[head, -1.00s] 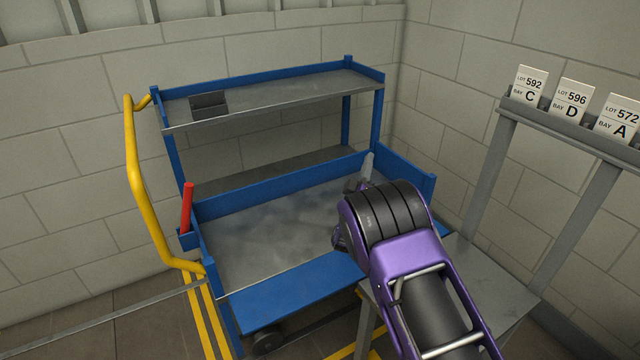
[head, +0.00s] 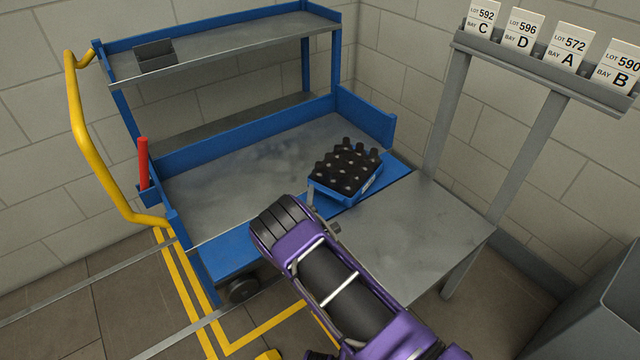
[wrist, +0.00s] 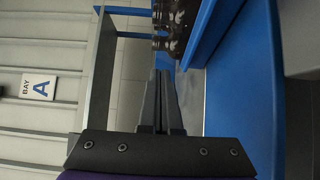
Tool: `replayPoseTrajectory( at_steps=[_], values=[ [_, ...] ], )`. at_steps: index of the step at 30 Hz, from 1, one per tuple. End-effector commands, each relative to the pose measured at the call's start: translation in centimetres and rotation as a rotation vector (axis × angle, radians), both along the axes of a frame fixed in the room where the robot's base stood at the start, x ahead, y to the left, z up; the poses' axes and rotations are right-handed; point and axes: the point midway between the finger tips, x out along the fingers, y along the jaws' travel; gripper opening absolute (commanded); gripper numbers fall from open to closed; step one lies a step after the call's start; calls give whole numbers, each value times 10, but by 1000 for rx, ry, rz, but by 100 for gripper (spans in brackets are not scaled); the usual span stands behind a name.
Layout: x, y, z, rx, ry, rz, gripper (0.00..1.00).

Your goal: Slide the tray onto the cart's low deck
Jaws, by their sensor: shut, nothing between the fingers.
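A blue tray (head: 366,187) filled with dark amber bottles (head: 346,165) stands at the right front of the cart's low deck (head: 230,180). Its near side is at or over the blue front flap (head: 230,258); I cannot tell exactly how far it overlaps. My gripper (head: 312,190) is close to the tray's near left corner, largely hidden behind my wrist. The wrist view shows its fingers (wrist: 157,95) shut and empty, with the bottles (wrist: 176,22) and tray wall (wrist: 207,32) beyond. I cannot tell whether the fingers touch the tray.
A bare grey table (head: 415,225) adjoins the flap on the right. The cart's upper shelf (head: 240,55) holds a small dark bin (head: 155,56). A yellow handle (head: 82,130) and red grip (head: 143,160) are at left. Bay cards (head: 523,30) stand on a rack.

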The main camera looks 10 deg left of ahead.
Motion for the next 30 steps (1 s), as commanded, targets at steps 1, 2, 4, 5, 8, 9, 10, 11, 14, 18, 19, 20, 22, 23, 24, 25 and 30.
replayPoseTrajectory(
  at_steps=[1,2,4,5,8,9,10,11,14,18,19,20,22,23,24,25,30],
  values=[
    [11,1,-2,4,-3,-2,0],
    [17,2,-2,2,-2,-2,0],
    [30,3,-1,2,-2,-2,0],
    [33,-3,-1,0,-1,-3,0],
    [45,-11,0,-1,-1,-2,0],
    [48,-13,0,0,-1,-2,0],
    [50,-15,0,0,0,-1,0],
    [52,-16,0,0,0,-1,0],
    [56,-19,1,1,-1,0,0],
    [58,-19,1,1,-1,0,0],
    [58,-19,1,1,-1,1,0],
    [57,-19,1,1,-1,0,0],
    [57,-19,1,1,-1,0,0],
    [57,-19,1,1,-1,0,0],
    [57,-19,1,1,-1,0,0],
    [57,-20,1,1,-1,0,0],
    [58,-30,1,-2,0,-2,0]
  ],
)
